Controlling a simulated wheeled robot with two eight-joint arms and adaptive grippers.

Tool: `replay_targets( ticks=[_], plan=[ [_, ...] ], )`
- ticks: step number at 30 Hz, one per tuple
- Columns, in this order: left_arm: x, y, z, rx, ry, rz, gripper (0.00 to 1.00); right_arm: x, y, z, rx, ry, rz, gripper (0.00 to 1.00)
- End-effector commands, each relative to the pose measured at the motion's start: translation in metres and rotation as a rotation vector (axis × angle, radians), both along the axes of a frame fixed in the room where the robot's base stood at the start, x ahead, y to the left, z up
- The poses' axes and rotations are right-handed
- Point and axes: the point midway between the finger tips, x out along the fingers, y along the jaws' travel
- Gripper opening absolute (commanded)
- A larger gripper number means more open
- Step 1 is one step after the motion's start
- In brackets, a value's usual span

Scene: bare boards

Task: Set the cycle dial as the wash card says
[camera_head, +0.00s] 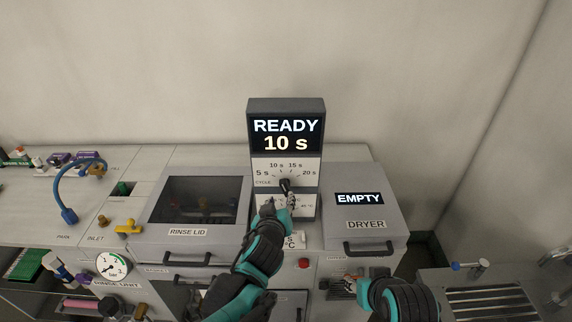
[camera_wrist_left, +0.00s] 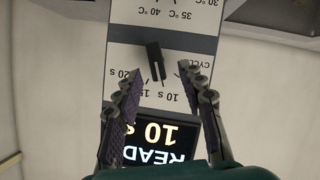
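The cycle dial is a black knob (camera_head: 285,185) on the white panel under the display (camera_head: 286,134), which reads READY 10 s. Marks of 5, 10, 15 and 20 s surround the knob. My left gripper (camera_head: 279,201) is in front of the panel, just below the knob. In the left wrist view the panel is upside down; my left fingers (camera_wrist_left: 158,76) are spread, one each side of the knob (camera_wrist_left: 155,62), with gaps showing. A white card (camera_head: 295,241), perhaps the wash card, is partly hidden by my left arm. My right gripper (camera_head: 345,287) is low, by the dryer's front; its opening is unclear.
A second scale in °C (camera_head: 306,206) lies below the cycle dial, partly hidden by my left gripper. The closed rinse lid (camera_head: 194,211) is left, the dryer marked EMPTY (camera_head: 366,208) right. A red button (camera_head: 303,263) sits below the card. A pressure gauge (camera_head: 112,265) is further left.

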Motion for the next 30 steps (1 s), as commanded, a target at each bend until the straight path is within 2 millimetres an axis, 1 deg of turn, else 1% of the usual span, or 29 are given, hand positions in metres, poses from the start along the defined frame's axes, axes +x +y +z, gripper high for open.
replay_targets(
  ticks=[1,5,12,15,18,21,28,29,30],
  plan=[
    [0.001,-0.004,0.002,-0.006,-0.005,-0.005,0.40,0.000,0.000,0.002,0.000,0.000,0.000,0.40],
    [0.011,-0.007,-0.003,-0.011,-0.009,-0.006,0.40,0.000,0.000,-0.002,0.000,0.000,0.000,0.40],
    [0.047,-0.012,-0.018,-0.011,-0.009,-0.005,0.40,0.000,0.000,-0.013,0.000,0.000,0.000,0.40],
    [0.060,-0.013,-0.023,-0.010,-0.008,-0.004,0.40,0.000,0.000,-0.016,0.000,0.000,0.000,0.40],
    [0.069,-0.014,-0.026,-0.010,-0.008,-0.004,0.40,0.000,0.000,-0.018,0.000,0.000,0.000,0.40],
    [0.073,-0.015,-0.027,-0.009,-0.008,-0.004,0.40,0.000,0.000,-0.018,0.000,0.000,0.000,0.40],
    [0.074,-0.015,-0.027,-0.009,-0.008,-0.004,0.40,0.000,0.000,-0.018,0.000,0.000,0.000,0.40],
    [0.074,-0.015,-0.027,-0.009,-0.008,-0.004,0.37,0.000,0.000,-0.018,0.000,0.000,0.000,0.40],
    [0.074,-0.015,-0.027,-0.009,-0.008,-0.004,0.26,0.000,0.000,-0.018,0.000,0.000,0.000,0.40]
  ],
)
